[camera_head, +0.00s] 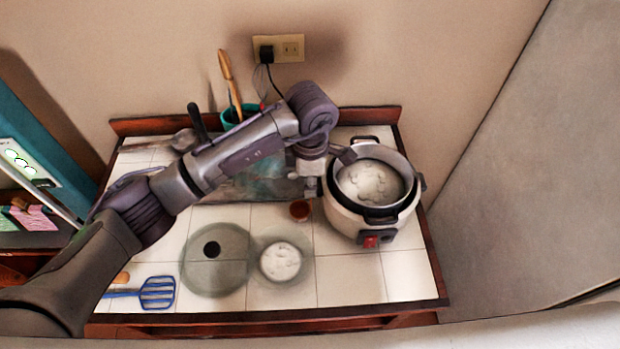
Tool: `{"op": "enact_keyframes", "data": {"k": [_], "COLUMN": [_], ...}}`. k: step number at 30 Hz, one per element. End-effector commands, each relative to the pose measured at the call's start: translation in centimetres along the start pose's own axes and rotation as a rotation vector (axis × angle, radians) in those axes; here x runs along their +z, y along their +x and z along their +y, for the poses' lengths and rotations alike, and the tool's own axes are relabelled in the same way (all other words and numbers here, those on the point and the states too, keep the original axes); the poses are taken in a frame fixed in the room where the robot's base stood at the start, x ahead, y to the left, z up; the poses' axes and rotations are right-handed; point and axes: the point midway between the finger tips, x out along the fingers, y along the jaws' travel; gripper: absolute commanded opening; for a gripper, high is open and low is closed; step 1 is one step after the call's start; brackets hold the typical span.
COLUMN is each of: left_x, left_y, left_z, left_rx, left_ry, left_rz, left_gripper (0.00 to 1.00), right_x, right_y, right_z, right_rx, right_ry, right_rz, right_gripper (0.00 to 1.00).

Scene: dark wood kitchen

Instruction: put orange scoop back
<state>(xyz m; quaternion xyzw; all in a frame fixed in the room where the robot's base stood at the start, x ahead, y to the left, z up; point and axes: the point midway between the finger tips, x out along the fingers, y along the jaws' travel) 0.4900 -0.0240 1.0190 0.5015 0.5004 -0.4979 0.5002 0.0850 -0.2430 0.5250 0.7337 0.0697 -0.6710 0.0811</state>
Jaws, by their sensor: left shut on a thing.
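My left gripper (325,172) is at the left rim of the rice cooker (349,220), seen from above and partly covered by its own wrist. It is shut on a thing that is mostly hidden. A small round orange-brown piece (300,210) shows just below the gripper, beside the cooker; it looks like the bowl of the orange scoop, but its handle cannot be made out. My right gripper is not in view.
A glass lid (232,274) and a small white-filled bowl (281,262) are on the front tiles. A blue slotted turner (157,292) lies at front left. A teal crock (229,119) with utensils stands behind my arm. The front right tiles are clear.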

Motion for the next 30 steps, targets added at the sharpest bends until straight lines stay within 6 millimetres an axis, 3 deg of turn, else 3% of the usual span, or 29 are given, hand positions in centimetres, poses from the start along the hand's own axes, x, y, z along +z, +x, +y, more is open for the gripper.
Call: {"op": "enact_keyframes", "data": {"k": [11, 12, 17, 28, 30], "left_x": [0.0, 0.0, 0.0, 0.1, 0.1], "left_y": [0.7, 0.7, 0.5, -0.1, -0.6], "left_z": [0.0, 0.0, 0.0, 0.0, 0.1], "left_rx": [0.002, 0.002, 0.001, 0.001, 0.006], "left_ry": [0.001, 0.001, 0.001, 0.001, 0.001], "left_rz": [-0.001, -0.001, -0.001, -0.001, -0.002], "left_gripper": [0.00, 0.19, 0.43, 0.43, 0.43], "right_x": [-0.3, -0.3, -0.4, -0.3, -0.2], "right_y": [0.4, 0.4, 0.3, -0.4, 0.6], "right_z": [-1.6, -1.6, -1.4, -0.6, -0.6], "right_rx": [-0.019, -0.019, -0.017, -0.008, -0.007], "right_ry": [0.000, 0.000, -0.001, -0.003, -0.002], "right_rz": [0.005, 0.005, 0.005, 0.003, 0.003], "right_gripper": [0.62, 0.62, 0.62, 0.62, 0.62]}}
